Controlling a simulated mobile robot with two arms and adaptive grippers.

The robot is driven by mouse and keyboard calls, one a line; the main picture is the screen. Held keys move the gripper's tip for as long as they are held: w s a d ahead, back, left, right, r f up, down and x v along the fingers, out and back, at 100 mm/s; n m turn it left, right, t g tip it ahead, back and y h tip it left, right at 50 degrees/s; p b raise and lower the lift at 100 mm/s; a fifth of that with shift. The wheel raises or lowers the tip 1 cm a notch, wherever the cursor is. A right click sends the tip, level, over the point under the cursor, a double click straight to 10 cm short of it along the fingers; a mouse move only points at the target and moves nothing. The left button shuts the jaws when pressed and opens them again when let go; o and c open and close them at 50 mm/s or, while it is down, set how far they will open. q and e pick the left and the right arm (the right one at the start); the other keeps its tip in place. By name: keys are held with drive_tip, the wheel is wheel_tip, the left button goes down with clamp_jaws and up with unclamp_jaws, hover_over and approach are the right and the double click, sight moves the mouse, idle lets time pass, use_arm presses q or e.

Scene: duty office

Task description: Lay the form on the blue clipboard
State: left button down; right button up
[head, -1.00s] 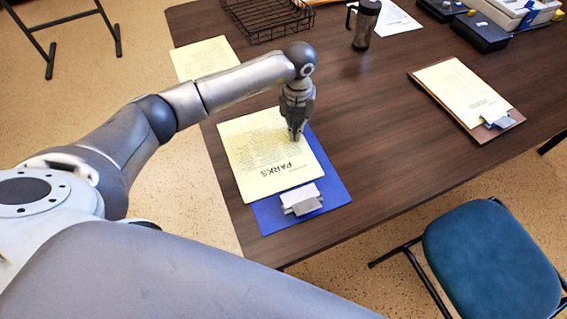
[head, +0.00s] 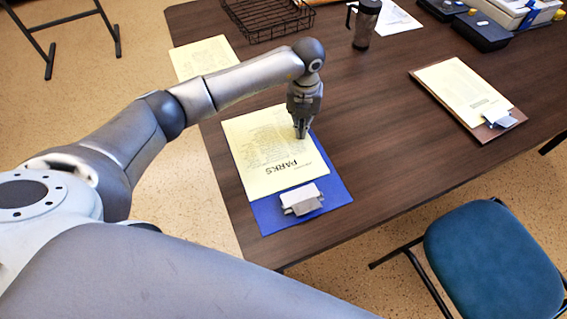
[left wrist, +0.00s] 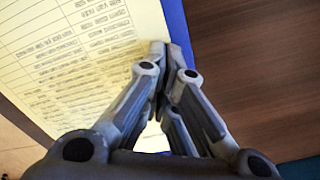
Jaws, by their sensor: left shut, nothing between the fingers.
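The form (head: 265,150), a pale yellow sheet headed PARKS, lies on the blue clipboard (head: 270,218) near the table's left edge. It covers most of the board, and blue shows along its right side and at the clip end. The board's grey clip (head: 302,199) is beside the form's near edge. My left gripper (head: 301,136) is shut with nothing held, pointing down at the form's right edge. In the left wrist view, its closed fingertips (left wrist: 165,45) are over the form's edge (left wrist: 80,50) beside a blue strip (left wrist: 175,22). Whether they touch is unclear. My right gripper is out of view.
Another yellow sheet (head: 203,58) lies at the table's left edge. A black wire basket (head: 268,20), a dark mug (head: 366,25) and a white paper (head: 397,20) are behind. A brown clipboard (head: 508,127) with a sheet lies right. The table between is bare. A blue chair (head: 490,265) stands in front.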

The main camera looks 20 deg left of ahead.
use_arm(q)
drive_tip(key=shift+w+d, duration=0.25)
drive_tip(key=shift+d, duration=0.05)
idle(0.5)
idle(0.3)
drive_tip(key=shift+r+p, duration=2.4)
drive_tip(key=shift+r, duration=1.15)
wheel_tip(320, 180, up, 12)
drive_tip(key=shift+f, duration=0.1)
